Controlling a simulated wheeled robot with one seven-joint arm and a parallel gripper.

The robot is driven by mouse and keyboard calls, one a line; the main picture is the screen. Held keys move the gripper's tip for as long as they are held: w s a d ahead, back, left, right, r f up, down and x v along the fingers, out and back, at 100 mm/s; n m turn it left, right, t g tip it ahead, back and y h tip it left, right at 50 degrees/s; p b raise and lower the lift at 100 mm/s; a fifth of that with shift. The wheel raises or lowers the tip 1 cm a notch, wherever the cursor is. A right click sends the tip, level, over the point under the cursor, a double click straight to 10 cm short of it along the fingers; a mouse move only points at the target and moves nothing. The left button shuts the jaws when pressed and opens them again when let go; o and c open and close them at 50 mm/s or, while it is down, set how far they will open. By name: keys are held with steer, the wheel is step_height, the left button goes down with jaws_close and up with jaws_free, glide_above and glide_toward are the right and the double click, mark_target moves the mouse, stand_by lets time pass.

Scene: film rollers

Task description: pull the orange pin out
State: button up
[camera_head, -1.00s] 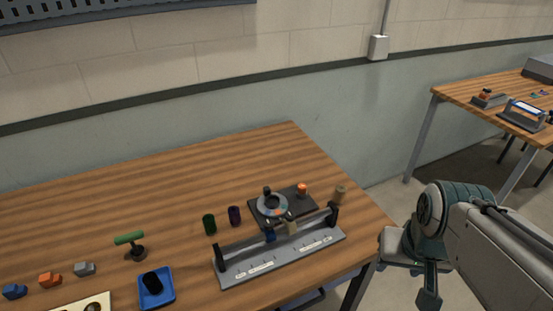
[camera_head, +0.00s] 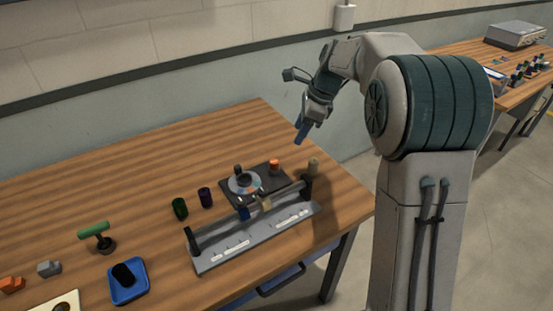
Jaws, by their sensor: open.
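The orange pin (camera_head: 274,166) is small and stands upright at the far right part of a dark plate (camera_head: 269,182) on the wooden table. The plate also bears a round grey dial (camera_head: 245,183) with a dark knob. My gripper (camera_head: 301,134) is open and hangs in the air above and to the right of the orange pin, pointing down and slightly left. It is apart from the pin and seems empty. The pin's lower end is hidden in or behind the plate.
The table's far left is clear.

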mark_target(274, 161)
steer(key=w+a+f, duration=0.1)
steer(key=a+f, duration=0.1)
steer(key=f, duration=0.2)
steer(key=w+a+f+m, duration=0.1)
steer(key=a+f, duration=0.1)
steer(key=f, duration=0.3)
steer(key=w+a+f+m, duration=0.1)
steer(key=a+f, duration=0.1)
steer(key=f, duration=0.3)
steer(key=shift+w+a+f+b, duration=0.2)
steer(key=shift+w+a+b, duration=0.1)
steer(key=shift+w+a, duration=0.1)
